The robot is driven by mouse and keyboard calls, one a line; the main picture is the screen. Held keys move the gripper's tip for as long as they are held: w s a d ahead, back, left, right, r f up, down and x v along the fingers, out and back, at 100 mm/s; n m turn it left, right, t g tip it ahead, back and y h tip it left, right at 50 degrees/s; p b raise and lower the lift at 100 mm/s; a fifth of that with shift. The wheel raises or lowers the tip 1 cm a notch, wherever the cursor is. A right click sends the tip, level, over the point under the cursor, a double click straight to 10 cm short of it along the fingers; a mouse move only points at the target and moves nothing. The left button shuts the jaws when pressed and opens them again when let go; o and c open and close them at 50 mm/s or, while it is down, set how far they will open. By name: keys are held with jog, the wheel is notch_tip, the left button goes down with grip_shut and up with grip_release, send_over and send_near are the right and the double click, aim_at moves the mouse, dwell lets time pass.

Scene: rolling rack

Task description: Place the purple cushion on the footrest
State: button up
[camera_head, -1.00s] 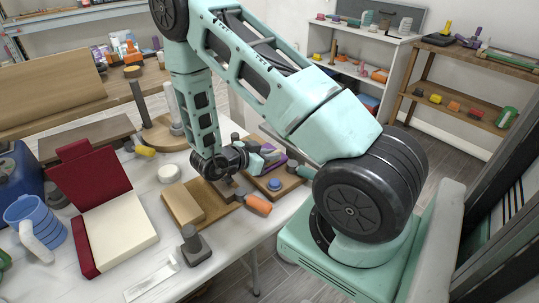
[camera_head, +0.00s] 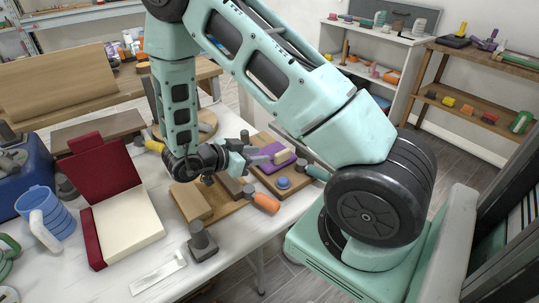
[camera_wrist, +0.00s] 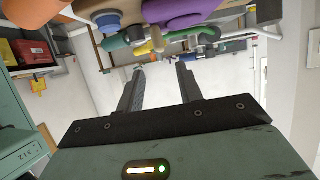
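The purple cushion (camera_head: 279,155) lies on a wooden board at the table's right side, beside a blue knob (camera_head: 284,183). A small cream block (camera_head: 282,157) shows on or against it. My gripper (camera_head: 258,158) is just left of the cushion, apart from it as far as I can see. In the wrist view its two fingers (camera_wrist: 158,66) are spread with nothing between them, and the purple cushion (camera_wrist: 180,12) shows past them at the top edge. I cannot tell for sure which thing is the footrest. A red-backed piece with a cream pad (camera_head: 127,226) stands at the left.
A board with a tan block (camera_head: 190,202) and an orange-handled tool (camera_head: 265,203) is below my gripper. A dark stamp-like block (camera_head: 202,243), a blue mug (camera_head: 42,212) and a white strip (camera_head: 158,276) lie near the front. Shelves stand at the back right.

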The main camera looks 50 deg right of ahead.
jog(key=w+a+r+n+t+y, duration=0.3)
jog(key=w+a+n+t+y, duration=0.2)
jog(key=w+a+t, duration=0.45)
jog(key=s+a+r+n+y, duration=0.1)
jog(key=a+r+n+y, duration=0.3)
jog(key=a, duration=0.6)
jog(key=s+a+r+n+y, duration=0.15)
jog(key=a+n+y, duration=0.4)
jog(key=a, duration=0.55)
jog(key=s+a+r+n+g+y, duration=0.35)
jog(key=s+a+n, duration=0.3)
jog(key=s, duration=0.35)
jog(key=s+d+r+n+g+h, duration=0.1)
jog(key=s+d+n+h, duration=0.1)
jog(key=s, duration=0.4)
jog(key=s+d+n+g+h, duration=0.2)
jog(key=s+d+n, duration=0.3)
jog(key=s, duration=0.2)
jog(key=shift+d+r, duration=0.25)
jog(key=shift+r, duration=0.15)
